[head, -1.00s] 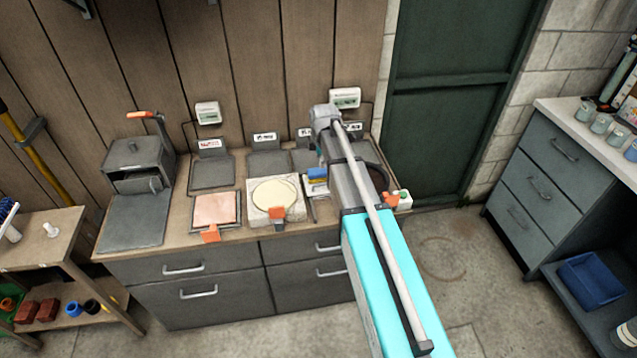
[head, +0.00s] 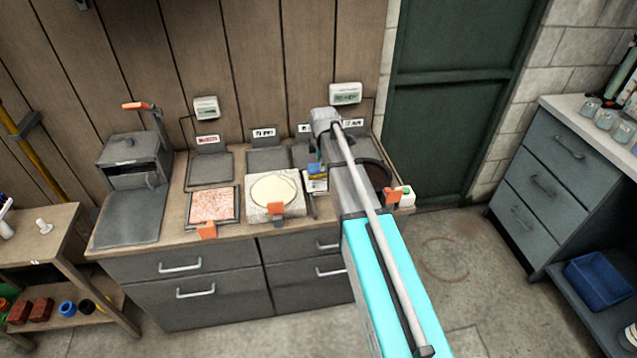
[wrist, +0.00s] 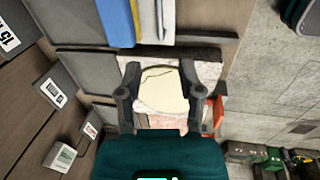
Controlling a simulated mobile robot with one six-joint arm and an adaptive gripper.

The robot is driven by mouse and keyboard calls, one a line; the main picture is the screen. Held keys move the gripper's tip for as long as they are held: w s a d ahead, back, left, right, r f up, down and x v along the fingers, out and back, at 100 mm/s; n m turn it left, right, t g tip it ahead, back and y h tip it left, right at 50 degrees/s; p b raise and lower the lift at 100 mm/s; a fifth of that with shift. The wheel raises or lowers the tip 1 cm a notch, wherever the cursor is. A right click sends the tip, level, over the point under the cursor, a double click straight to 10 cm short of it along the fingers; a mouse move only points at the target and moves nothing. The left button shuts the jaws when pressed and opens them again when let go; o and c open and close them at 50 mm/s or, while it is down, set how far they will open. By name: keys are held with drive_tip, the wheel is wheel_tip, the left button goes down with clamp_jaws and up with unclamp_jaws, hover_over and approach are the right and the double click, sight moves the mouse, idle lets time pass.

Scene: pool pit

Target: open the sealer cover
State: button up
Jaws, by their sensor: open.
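Three stations with orange tabs stand on the bench: a speckled pink plate (head: 212,205), a pale stone block (head: 257,213) with a cream round cover (head: 274,189), and a dark round recess (head: 376,176) partly behind my arm. I cannot read which label marks the sealer. In the wrist view my gripper (wrist: 160,70) is open and empty, its fingers spread to either side of the cream round cover (wrist: 160,92), which shows a dark crack line. I cannot tell the height between them. In the head view my arm hides the gripper.
A grey box with an orange handle (head: 137,105) stands at the bench's left end. A blue and yellow pack (head: 317,180) sits close to my arm. Small white displays (head: 345,93) are on the wall behind. The floor right of the bench is clear.

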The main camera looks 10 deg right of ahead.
sight(320, 181)
drive_tip(key=shift+w+f+b, duration=0.3)
drive_tip(key=shift+f+b, duration=1.1)
drive_tip(key=shift+f, duration=0.1)
drive_tip(key=shift+w+f+b, duration=0.3)
drive_tip(key=shift+f+b, duration=1.15)
drive_tip(key=shift+f, duration=0.1)
drive_tip(key=shift+w+f+b, duration=0.3)
drive_tip(key=shift+f+b, duration=1.1)
drive_tip(key=shift+f, duration=0.1)
clamp_jaws()
